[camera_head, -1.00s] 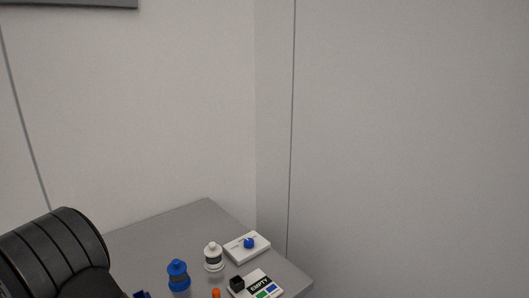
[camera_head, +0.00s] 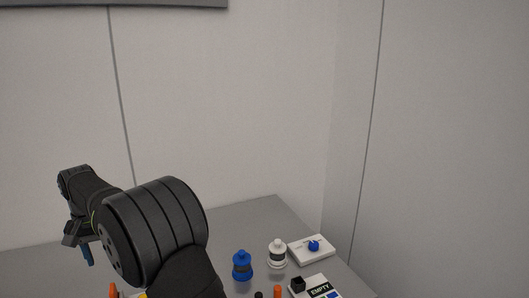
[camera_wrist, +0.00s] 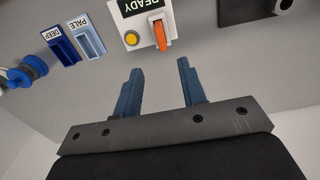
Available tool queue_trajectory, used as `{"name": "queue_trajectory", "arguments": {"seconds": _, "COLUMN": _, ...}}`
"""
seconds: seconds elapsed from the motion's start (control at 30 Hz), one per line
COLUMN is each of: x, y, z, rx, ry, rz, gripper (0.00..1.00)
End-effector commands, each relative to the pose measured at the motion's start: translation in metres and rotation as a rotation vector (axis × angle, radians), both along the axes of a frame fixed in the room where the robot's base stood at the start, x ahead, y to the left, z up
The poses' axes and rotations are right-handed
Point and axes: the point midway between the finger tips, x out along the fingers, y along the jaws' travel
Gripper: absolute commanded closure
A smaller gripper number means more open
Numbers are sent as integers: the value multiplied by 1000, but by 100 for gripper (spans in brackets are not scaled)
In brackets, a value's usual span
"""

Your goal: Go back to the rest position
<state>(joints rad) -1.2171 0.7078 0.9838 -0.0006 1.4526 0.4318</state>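My gripper (camera_head: 83,248) hangs at the left over the grey table in the head view, with only a blue finger showing below the dark wrist. In the wrist view my gripper (camera_wrist: 158,85) has its two blue fingers well apart. Nothing is between them, so it is open and empty.
The grey table (camera_head: 215,220) holds a blue bottle (camera_head: 242,267), a white bottle (camera_head: 278,255), a white box with a blue knob (camera_head: 313,246) and an EMPTY panel (camera_head: 318,284). The wrist view shows a READY panel (camera_wrist: 132,28) and the DEEP (camera_wrist: 60,45) and PALE (camera_wrist: 88,36) holders.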

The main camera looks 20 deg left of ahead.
Motion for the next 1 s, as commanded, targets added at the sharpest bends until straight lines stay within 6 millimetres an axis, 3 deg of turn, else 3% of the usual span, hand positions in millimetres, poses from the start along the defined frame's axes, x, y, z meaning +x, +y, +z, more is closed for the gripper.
{"name": "queue_trajectory", "arguments": {"seconds": 0.7, "x": 0, "y": -1, "z": -146, "rx": -1, "ry": 1, "rz": 0, "gripper": 62}}
{"name": "queue_trajectory", "arguments": {"seconds": 0.8, "x": 0, "y": 1, "z": -119, "rx": 8, "ry": -3, "rz": 0, "gripper": 62}}
{"name": "queue_trajectory", "arguments": {"seconds": 1.0, "x": 0, "y": 1, "z": -84, "rx": 6, "ry": -2, "rz": 0, "gripper": 62}}
